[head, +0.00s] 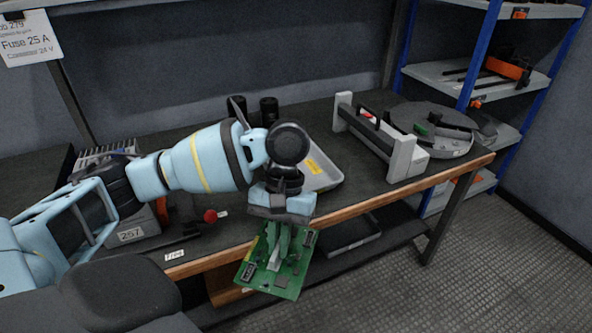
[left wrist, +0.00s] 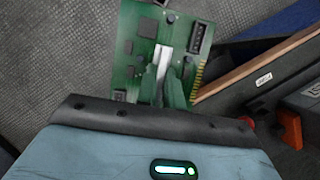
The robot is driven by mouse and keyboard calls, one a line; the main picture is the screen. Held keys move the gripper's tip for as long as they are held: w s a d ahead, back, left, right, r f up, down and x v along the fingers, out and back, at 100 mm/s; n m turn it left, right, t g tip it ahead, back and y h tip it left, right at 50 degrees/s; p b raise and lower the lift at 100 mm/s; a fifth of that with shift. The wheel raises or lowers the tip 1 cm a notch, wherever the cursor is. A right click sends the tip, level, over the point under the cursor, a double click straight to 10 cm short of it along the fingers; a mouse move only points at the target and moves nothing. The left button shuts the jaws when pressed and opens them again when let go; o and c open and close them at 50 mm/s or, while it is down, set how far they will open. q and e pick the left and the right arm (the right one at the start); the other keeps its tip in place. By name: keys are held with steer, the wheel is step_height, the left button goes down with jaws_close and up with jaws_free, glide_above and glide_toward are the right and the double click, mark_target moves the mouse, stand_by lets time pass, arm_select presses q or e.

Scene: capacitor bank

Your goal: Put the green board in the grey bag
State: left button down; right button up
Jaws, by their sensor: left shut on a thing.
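The green board (head: 287,274) is a circuit board with dark chips and gold edge contacts. My left gripper (head: 277,248) is shut on it and holds it out in front of the bench's wooden front edge, in the air. In the left wrist view the board (left wrist: 135,62) lies at the fingertips of the gripper (left wrist: 170,75), with bare floor behind it. My right gripper is not in view.
A red knob (head: 210,216) sits near the front edge. Blue-posted shelves stand right; floor is clear in front.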

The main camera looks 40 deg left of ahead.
arm_select(q)
steer(key=s+a+r+n+t+h+p, duration=0.1)
steer(key=a+r+n, duration=0.3)
steer(key=a, duration=0.5)
steer(key=s+a+r+n+t+h+p, duration=0.1)
steer(key=s+a+r+n+t+p, duration=0.1)
steer(key=a, duration=0.7)
step_height(320, 180, up, 3)
steer(key=s+n+p, duration=0.1)
steer(key=s+n, duration=0.1)
steer(key=n, duration=0.1)
steer(key=shift+a+p, duration=0.3)
steer(key=shift+a, duration=0.05)
steer(key=shift+r, duration=0.25)
steer(key=shift+r, duration=0.15)
steer(key=shift+w+a+r, duration=0.15)
steer(key=shift+r, duration=0.45)
